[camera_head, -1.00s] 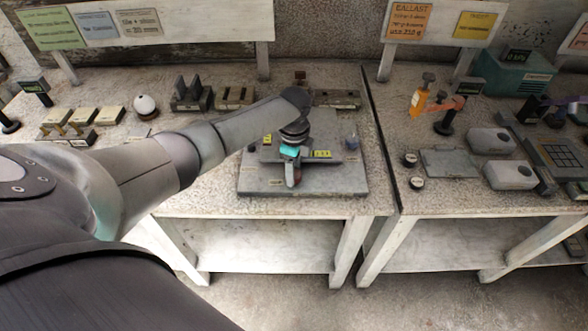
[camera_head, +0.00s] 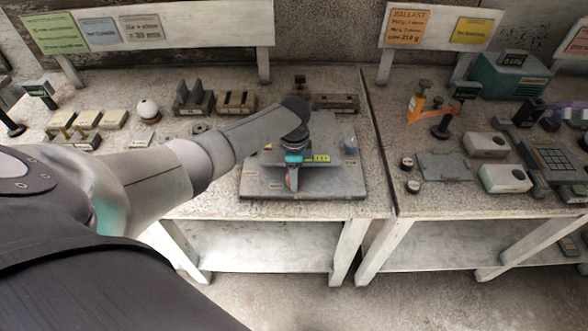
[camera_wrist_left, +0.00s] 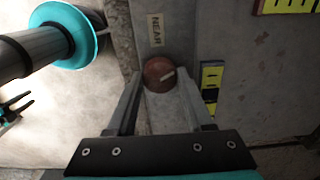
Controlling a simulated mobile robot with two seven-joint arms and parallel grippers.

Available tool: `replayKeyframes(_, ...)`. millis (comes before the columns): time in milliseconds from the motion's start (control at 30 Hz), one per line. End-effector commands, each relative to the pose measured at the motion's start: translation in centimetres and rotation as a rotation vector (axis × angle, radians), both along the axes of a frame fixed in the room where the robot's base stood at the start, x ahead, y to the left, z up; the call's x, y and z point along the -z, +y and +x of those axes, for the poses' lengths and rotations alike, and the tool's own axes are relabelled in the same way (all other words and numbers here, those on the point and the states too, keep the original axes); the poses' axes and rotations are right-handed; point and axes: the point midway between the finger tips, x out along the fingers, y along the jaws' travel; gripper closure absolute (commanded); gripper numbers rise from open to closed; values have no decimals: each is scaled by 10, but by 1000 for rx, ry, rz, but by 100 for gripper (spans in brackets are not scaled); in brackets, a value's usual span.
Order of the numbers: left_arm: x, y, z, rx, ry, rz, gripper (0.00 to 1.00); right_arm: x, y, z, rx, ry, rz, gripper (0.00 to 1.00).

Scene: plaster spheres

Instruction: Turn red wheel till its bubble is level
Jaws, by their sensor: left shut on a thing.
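The red wheel (camera_wrist_left: 158,74) is a small dull red disc with a pale mark, beside a "NEAR" label (camera_wrist_left: 155,30), in the left wrist view. My left gripper (camera_wrist_left: 160,82) is shut on it, one finger on each side; in the head view the gripper (camera_head: 292,182) points down at the front of a grey plate (camera_head: 345,185). A yellow bubble vial (camera_wrist_left: 210,80) lies just right of the fingers, and another yellow vial (camera_wrist_left: 287,5) is at the top edge. In the head view one yellow vial (camera_head: 317,158) shows; its bubble is too small to read. My right gripper is not seen.
A white sphere on a stand (camera_head: 147,108) and several blocks (camera_head: 193,97) stand left and behind on the bench. A small bluish-grey piece (camera_head: 350,145) is on the plate's right. A second bench with grey boxes (camera_head: 487,144) is to the right, across a gap.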

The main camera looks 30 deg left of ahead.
Motion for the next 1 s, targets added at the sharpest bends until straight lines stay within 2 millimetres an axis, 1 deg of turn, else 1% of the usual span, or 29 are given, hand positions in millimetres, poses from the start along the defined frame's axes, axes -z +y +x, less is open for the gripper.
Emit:
replayKeyframes(33,-3,-1,-1,-47,4,-3,100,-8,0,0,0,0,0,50)
replayKeyframes(300,-3,-1,0,-305,2,-4,100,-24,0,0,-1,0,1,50)
replayKeyframes(600,-2,-1,1,-590,2,-2,100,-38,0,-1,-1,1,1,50)
replayKeyframes(1000,-1,0,1,-969,2,-2,100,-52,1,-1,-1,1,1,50)
